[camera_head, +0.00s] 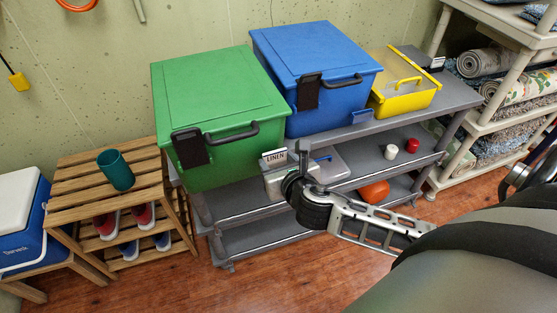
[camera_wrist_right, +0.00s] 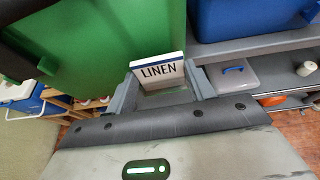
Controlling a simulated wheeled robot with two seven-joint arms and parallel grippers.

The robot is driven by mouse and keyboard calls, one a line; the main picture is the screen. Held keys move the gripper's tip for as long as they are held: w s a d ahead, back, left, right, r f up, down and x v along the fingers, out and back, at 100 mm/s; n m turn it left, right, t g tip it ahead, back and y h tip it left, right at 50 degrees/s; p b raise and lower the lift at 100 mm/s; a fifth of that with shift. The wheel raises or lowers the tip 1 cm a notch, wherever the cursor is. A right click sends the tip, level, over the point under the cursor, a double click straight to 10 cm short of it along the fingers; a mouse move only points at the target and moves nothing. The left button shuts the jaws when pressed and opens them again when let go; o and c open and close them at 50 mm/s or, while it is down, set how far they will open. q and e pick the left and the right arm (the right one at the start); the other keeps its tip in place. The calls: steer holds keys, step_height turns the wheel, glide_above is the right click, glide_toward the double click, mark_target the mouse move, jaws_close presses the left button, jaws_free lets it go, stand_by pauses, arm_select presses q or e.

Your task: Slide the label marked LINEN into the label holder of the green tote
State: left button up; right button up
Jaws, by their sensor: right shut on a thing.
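The green tote (camera_head: 215,90) stands on the left of the grey shelf cart's top, lid closed, with a black latch (camera_head: 190,147) and dark handle on its front. The white label marked LINEN (camera_head: 274,155) is just in front of the tote's lower right front. My right gripper (camera_wrist_right: 163,88) is shut on the label (camera_wrist_right: 158,68), with its printed face toward the wrist camera. The tote also fills the upper left of the wrist view (camera_wrist_right: 85,45). I cannot make out the tote's label holder, nor whether the label touches the tote. My left gripper is not in view.
A blue tote (camera_head: 315,60) stands close on the right, then a yellow bin (camera_head: 405,95). The cart's middle shelf (camera_head: 345,182) holds a lidded grey box (camera_head: 325,163) and small white and red items. A slatted wooden rack (camera_head: 75,185) stands left.

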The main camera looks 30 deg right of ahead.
steer(key=shift+s+f, duration=0.15)
steer(key=shift+f, duration=0.4)
steer(key=o, duration=1)
steer(key=shift+a+f, duration=0.1)
steer(key=shift+o, duration=0.2)
steer(key=shift+f, duration=0.1)
steer(key=r+v, duration=0.1)
steer(key=v, duration=1.5)
steer(key=shift+w, duration=0.25)
